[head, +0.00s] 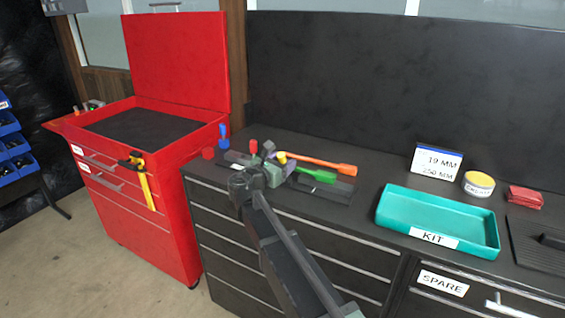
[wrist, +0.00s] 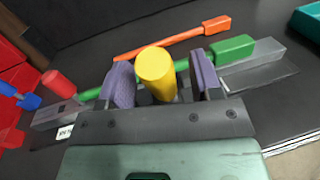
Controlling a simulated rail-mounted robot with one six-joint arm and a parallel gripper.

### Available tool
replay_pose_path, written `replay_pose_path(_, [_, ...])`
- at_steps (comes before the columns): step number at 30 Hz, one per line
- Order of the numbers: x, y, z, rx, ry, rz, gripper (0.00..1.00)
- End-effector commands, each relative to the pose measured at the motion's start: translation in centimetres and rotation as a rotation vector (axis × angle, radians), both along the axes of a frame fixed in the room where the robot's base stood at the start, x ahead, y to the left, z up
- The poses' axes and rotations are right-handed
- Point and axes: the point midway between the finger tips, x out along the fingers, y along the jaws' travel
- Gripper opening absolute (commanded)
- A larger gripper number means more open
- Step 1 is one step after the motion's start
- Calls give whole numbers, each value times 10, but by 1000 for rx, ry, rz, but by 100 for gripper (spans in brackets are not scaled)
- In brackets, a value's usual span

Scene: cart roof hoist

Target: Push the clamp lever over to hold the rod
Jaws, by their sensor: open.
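My gripper (wrist: 162,82) is open, with its two purple-grey fingers on either side of a yellow cylindrical knob (wrist: 155,70); I cannot tell whether they touch it. Behind the knob, a green-ended bar (wrist: 232,47) lies across a grey fixture (wrist: 255,58). A long orange-ended rod (wrist: 214,26) lies farther back. A red-ended handle (wrist: 60,86) stands at the fixture's left end. Which piece is the clamp lever is not clear, and my gripper hides the fixture's middle.
The red cart (head: 175,165), lid raised, is at the left. A teal KIT tray (head: 405,222), a sign (head: 437,160) and a yellow tin (head: 479,184) are at the right.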

Motion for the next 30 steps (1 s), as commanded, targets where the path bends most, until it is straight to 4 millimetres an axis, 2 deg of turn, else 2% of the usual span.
replay_pose_path(8, [2, -2, 0, 0, 0, 0, 57])
replay_pose_path(19, [2, -2, 0, 1, -1, 0, 1])
replay_pose_path(26, [3, -4, 1, 3, 7, -3, 0])
replay_pose_path(30, [8, -12, 4, 15, 33, -14, 0])
